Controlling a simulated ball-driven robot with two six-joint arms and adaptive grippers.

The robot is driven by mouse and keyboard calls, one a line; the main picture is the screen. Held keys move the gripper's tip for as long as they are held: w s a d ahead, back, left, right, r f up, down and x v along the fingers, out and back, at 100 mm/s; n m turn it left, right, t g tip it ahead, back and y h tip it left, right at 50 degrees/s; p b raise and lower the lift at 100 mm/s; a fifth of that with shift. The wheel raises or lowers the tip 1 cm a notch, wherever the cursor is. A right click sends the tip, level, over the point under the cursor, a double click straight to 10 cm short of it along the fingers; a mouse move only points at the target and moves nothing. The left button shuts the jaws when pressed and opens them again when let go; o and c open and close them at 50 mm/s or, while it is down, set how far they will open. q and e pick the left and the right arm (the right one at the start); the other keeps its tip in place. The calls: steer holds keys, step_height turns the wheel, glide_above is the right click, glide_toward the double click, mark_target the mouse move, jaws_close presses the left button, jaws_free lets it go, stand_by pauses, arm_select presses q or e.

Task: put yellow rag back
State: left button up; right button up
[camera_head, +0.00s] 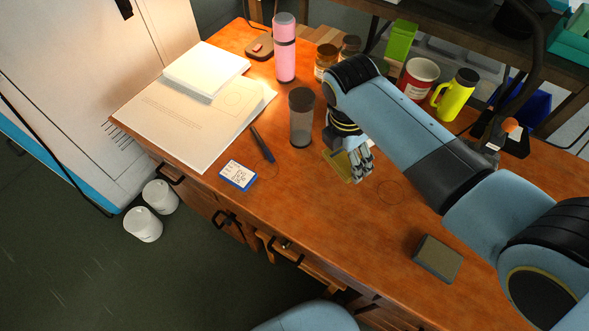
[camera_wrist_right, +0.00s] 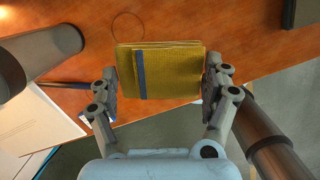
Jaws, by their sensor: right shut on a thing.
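The yellow rag (camera_head: 337,167) is a folded square over the orange wooden desk (camera_head: 290,195), beside the dark-lidded grey tumbler (camera_head: 301,118). In the right wrist view the rag (camera_wrist_right: 175,75) shows a blue stripe near its left side and sits between both fingers. My right gripper (camera_head: 356,164) is shut on it, reaching down from above. Whether the rag touches the desk or hangs just above it I cannot tell. The fingers partly hide it in the head view. My left gripper is not in view.
A red cup (camera_head: 418,78) and yellow bottle (camera_head: 456,94) stand behind my arm. A grey-topped block (camera_head: 438,259) lies front right. The desk's front middle is clear.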

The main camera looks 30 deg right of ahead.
steer(key=s, duration=0.3)
steer(key=shift+s+a+f, duration=0.1)
steer(key=shift+a+f, duration=0.1)
steer(key=shift+f, duration=0.1)
steer(key=shift+s+f+p, duration=0.25)
steer(key=shift+s+p, duration=0.1)
steer(key=shift+s, duration=0.2)
steer(key=shift+w+a+f, duration=0.15)
steer(key=shift+a+f, duration=0.1)
steer(key=shift+a, duration=0.05)
steer(key=w+a+f, duration=0.2)
steer(key=w, duration=0.1)
steer(key=b, duration=0.8)
glide_above(303, 187)
steer(key=f, duration=0.4)
steer(key=shift+s+f, duration=0.35)
steer(key=shift+f, duration=0.05)
steer(key=shift+w+a+b, duration=0.3)
steer(key=shift+w+b, duration=0.05)
steer(key=shift+b, duration=0.05)
step_height(303, 187, down, 4)
steer(key=b, duration=0.5)
steer(key=shift+r, duration=0.15)
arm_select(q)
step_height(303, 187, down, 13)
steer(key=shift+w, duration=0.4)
arm_select(e)
steer(key=o, duration=1)
